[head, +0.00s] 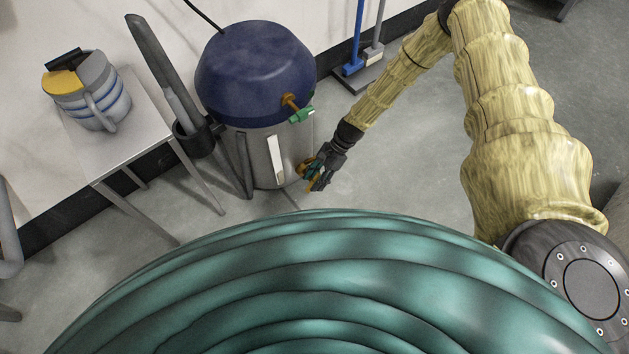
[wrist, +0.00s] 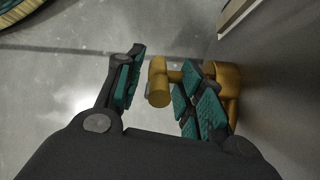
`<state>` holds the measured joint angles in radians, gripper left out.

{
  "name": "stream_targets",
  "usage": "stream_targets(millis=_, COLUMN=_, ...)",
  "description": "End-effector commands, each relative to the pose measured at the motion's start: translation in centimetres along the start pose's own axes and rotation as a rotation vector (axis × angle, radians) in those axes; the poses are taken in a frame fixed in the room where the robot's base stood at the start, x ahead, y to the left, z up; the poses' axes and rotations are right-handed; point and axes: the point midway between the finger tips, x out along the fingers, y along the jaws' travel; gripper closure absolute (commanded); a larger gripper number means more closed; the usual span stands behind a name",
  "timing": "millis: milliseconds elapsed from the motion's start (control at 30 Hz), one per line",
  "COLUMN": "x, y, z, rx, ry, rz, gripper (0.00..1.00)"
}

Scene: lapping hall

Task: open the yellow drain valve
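The yellow drain valve (head: 304,167) is low on the right side of a steel tank (head: 256,155) with a dark blue top. In the wrist view its yellow handle (wrist: 159,83) is a short crossbar on a stem, joined to a rounded valve body (wrist: 228,80) at the right. My gripper (head: 317,174) is at the valve, and its teal-padded fingers show in the wrist view (wrist: 168,75). The fingers are apart, with the handle between them. A gap shows between the left finger and the handle. The right finger overlaps the stem; contact there is unclear.
A green valve (head: 301,115) sticks out higher on the tank, above my gripper. A metal table (head: 133,151) with a striped jug (head: 98,100) stands left of the tank. A blue-handled tool (head: 354,50) stands in a holder behind. The floor right of the tank is clear.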

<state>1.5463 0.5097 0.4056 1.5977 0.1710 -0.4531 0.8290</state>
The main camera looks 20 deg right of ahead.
Motion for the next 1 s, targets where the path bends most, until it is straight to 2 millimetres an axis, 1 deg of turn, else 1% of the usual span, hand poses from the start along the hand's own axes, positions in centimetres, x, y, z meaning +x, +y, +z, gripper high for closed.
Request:
stream_targets(millis=400, x=-6.5, y=-0.1, z=0.0, rx=-0.001, ry=0.001, rz=-0.001, gripper=0.62)
stream_targets(millis=600, x=-9.2, y=-0.1, z=0.0, rx=-0.001, ry=0.000, rz=0.000, gripper=0.62)
stream_targets(millis=800, x=-10.6, y=0.0, z=-0.1, rx=-0.001, ry=0.000, rz=0.000, gripper=0.62)
stream_targets(millis=1000, x=-10.9, y=0.0, z=-0.1, rx=0.000, ry=-0.001, rz=0.001, gripper=0.62)
